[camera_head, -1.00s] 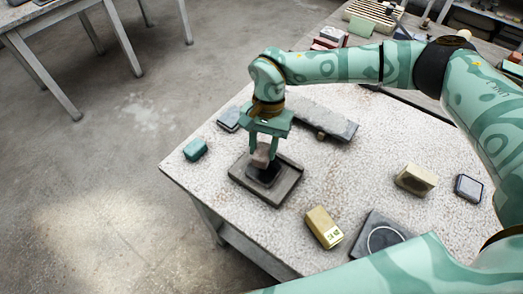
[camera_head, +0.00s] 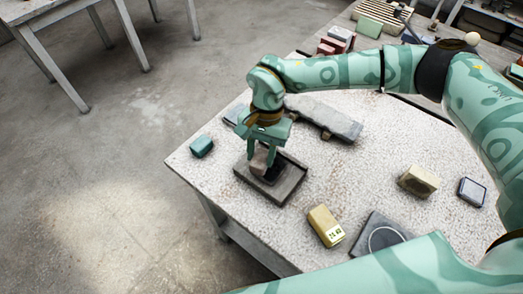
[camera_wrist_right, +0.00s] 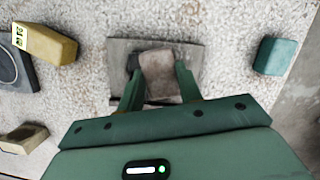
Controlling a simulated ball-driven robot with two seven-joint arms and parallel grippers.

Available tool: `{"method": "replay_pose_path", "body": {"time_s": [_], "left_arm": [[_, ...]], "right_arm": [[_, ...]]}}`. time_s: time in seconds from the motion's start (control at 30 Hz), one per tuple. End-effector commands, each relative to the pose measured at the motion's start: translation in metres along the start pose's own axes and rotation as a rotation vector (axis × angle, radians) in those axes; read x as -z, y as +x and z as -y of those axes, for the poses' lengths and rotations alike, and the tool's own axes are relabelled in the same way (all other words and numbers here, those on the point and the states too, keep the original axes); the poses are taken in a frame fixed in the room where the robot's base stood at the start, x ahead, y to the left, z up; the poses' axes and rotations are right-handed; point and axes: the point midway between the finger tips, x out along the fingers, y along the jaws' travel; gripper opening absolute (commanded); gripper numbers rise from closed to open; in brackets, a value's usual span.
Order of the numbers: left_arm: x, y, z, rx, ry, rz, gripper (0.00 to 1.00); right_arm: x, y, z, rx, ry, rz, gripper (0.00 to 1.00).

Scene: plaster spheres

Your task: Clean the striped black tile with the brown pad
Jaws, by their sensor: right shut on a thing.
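My right gripper (camera_head: 263,150) is shut on the brown pad (camera_head: 260,160), a small grey-brown block. It holds the pad low over the black tile (camera_head: 271,174), which lies in a shallow grey tray (camera_head: 280,195). The pad covers the left part of the tile in the head view. In the right wrist view the pad (camera_wrist_right: 158,72) sits between the fingers, with a dark strip of the tile (camera_wrist_right: 132,63) beside it. I cannot make out stripes, or whether the pad touches the tile. My left gripper is not in view.
A teal block (camera_head: 201,146) stands left of the tray. A long grey slab (camera_head: 325,118) lies behind it. A yellow block (camera_head: 326,225), a dark plate with a ring (camera_head: 383,236), a tan block (camera_head: 418,181) and a small framed tile (camera_head: 472,192) lie to the right.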

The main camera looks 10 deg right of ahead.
Motion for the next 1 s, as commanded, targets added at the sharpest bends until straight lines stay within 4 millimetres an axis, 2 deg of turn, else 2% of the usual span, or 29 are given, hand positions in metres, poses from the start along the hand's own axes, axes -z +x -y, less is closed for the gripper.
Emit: {"method": "replay_pose_path", "body": {"time_s": [0.77,1.0], "left_arm": [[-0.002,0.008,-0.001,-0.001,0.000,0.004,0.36],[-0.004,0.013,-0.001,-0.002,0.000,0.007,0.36]], "right_arm": [[0.004,0.012,0.000,0.000,0.000,0.000,0.10],[0.013,0.009,0.000,0.000,0.000,0.000,0.10]]}}
